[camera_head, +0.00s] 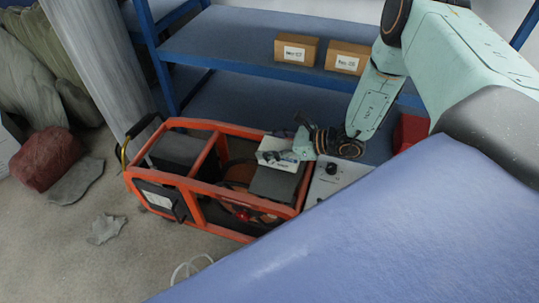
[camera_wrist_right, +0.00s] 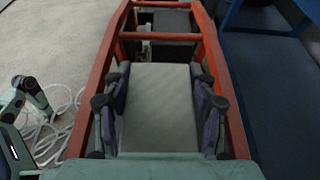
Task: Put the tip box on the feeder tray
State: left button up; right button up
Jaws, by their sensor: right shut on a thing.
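The tip box (camera_head: 275,151) is a small white box with a dark label. It shows as a plain pale top (camera_wrist_right: 158,108) in the right wrist view. My right gripper (camera_head: 296,150) is shut on it, with a finger on each side, and holds it over the orange-framed machine (camera_head: 215,212). Inside the frame, a dark grey flat-topped block (camera_head: 275,184) is just below the box; I cannot tell whether they touch, or which part is the feeder tray. Part of my left gripper (camera_wrist_right: 32,95) seems to show at the left of the right wrist view; its opening is unclear.
A blue shelf (camera_head: 230,45) with two labelled cartons (camera_head: 296,49) stands behind. A grey panel with a knob (camera_head: 333,172) is right of the frame. Pale cable (camera_wrist_right: 58,125), rubble (camera_head: 105,229) and a reddish rock (camera_head: 47,160) lie on the floor at left.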

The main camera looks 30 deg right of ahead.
notch_tip(320, 180, down, 4)
jog(key=shift+r+b, duration=0.2)
jog(key=shift+b, duration=0.6)
jog(key=shift+r, duration=0.1)
jog(key=o, duration=1.3)
